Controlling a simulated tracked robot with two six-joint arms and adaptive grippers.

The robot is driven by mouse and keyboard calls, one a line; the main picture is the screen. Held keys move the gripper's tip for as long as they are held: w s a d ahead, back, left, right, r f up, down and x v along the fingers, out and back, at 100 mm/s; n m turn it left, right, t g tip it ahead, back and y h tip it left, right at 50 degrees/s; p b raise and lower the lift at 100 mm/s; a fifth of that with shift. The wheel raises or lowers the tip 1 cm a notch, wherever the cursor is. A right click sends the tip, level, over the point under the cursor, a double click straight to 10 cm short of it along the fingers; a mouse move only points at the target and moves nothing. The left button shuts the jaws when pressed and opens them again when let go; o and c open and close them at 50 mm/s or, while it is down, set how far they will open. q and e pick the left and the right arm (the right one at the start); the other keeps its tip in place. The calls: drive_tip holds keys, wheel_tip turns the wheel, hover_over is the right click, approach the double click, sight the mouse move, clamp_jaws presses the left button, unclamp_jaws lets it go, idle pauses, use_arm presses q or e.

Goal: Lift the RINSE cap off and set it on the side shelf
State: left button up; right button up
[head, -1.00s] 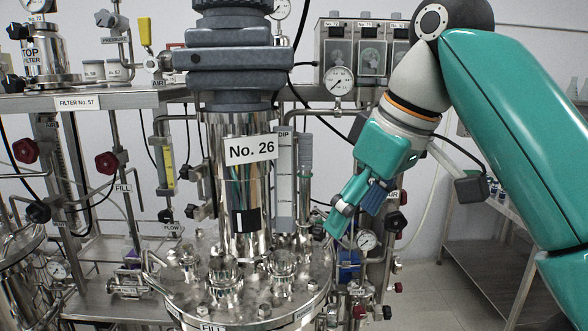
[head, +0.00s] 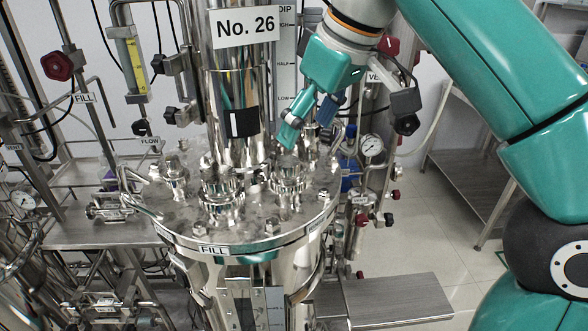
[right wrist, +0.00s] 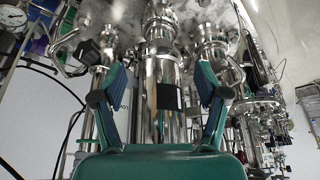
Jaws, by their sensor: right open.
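The steel vessel lid (head: 190,227) carries several shiny clamped ports. One capped port (head: 287,178) stands at the right front, another (head: 222,190) at the front middle. I can read no RINSE label, so I cannot tell which cap is the RINSE one. My right gripper (head: 306,126) is above the right rear of the lid, pointing down, its fingers apart and empty. In the right wrist view the open fingers (right wrist: 160,80) frame the No. 26 column from the camera's side, with ports beyond. A flat grey side shelf (head: 397,299) sits low at the right. My left gripper is out of view.
The tall No. 26 column (head: 238,90) rises from the lid close to my right gripper. A gauge (head: 372,146) and red-knobbed valves stand right of the lid. Pipes and a red knob (head: 57,66) crowd the left. The side shelf's top looks bare.

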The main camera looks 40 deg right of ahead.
sight(291, 163)
drive_tip(key=b+x, duration=0.2)
drive_tip(key=x, duration=0.6)
drive_tip(key=shift+f, duration=0.1)
drive_tip(key=shift+s, duration=0.1)
drive_tip(key=c, duration=1.4)
drive_tip(key=shift+o, duration=0.2)
drive_tip(key=shift+r+p, duration=0.5)
drive_tip(key=shift+p, duration=0.05)
drive_tip(key=shift+r, duration=0.2)
